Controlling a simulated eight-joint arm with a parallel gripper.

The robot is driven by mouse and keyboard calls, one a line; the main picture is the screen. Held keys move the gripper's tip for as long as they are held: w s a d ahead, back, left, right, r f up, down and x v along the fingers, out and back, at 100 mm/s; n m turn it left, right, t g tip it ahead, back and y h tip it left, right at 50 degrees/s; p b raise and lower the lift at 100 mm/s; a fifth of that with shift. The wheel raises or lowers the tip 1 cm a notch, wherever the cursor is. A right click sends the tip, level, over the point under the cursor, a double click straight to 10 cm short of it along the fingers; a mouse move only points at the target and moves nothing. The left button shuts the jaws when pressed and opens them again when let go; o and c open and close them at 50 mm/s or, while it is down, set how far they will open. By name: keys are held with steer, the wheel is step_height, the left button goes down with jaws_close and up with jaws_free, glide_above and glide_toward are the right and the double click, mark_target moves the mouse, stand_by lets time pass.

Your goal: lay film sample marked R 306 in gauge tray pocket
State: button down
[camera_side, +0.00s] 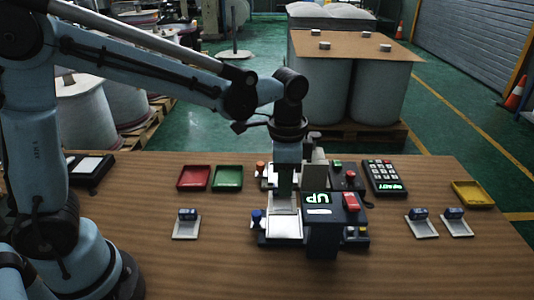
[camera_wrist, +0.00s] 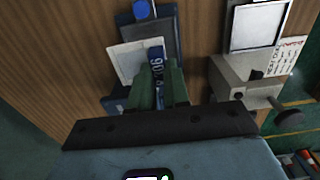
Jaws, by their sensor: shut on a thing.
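In the wrist view, my gripper (camera_wrist: 159,82) has its green fingers shut on the blue tab of a film sample (camera_wrist: 128,62). The held sample's tab is not clear there. The gauge display reads "UP", upside down.
One film sample (camera_side: 186,225) lies left of the gauge. Two more, a nearer one (camera_side: 421,226) and a farther one (camera_side: 457,226), lie right. A red tray (camera_side: 194,178), green tray (camera_side: 227,178), keypad (camera_side: 384,178) and yellow tray (camera_side: 473,194) stand around. The front tabletop is clear.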

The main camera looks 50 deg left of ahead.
mark_target(286, 200)
steer(key=shift+w+a+f, duration=0.1)
steer(key=shift+w+f, duration=0.1)
steer(key=shift+f, duration=0.8)
steer(key=shift+w+d+f, duration=0.1)
steer(key=shift+w+f, duration=0.05)
steer(key=shift+f, duration=0.85)
steer(key=shift+w+a+f, duration=0.1)
steer(key=shift+w+f, duration=0.1)
steer(key=shift+f, duration=0.8)
steer(key=shift+f, duration=0.35)
steer(key=c, duration=1)
jaws_free()
steer(key=shift+o, duration=0.2)
steer(key=o, duration=0.5)
steer(key=shift+r, duration=0.1)
